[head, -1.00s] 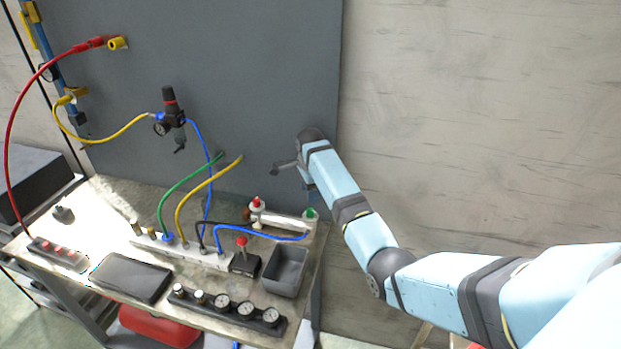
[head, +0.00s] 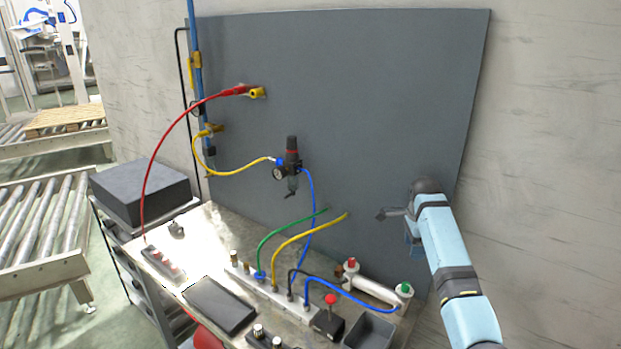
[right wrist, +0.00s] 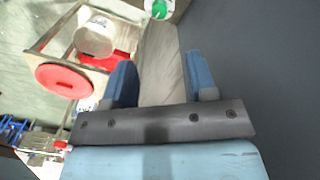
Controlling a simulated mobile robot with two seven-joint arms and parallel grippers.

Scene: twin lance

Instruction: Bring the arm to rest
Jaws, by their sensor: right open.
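My right arm, light blue with dark joints, comes up from the bottom right in the head view. Its right gripper (head: 414,246) is beside the right part of the grey panel (head: 390,90), above the right end of the bench, partly hidden by the arm. In the right wrist view the right gripper (right wrist: 160,72) shows two blue fingers set wide apart. Nothing is between them in grasp. My left gripper is not in view.
The bench (head: 215,225) holds a white manifold (head: 262,290) with hoses, a black tablet (head: 220,305), a grey bin (head: 369,333) and a white bar with red and green buttons (head: 375,288). The green button (right wrist: 158,9) shows near the gripper. Right of the panel is bare wall.

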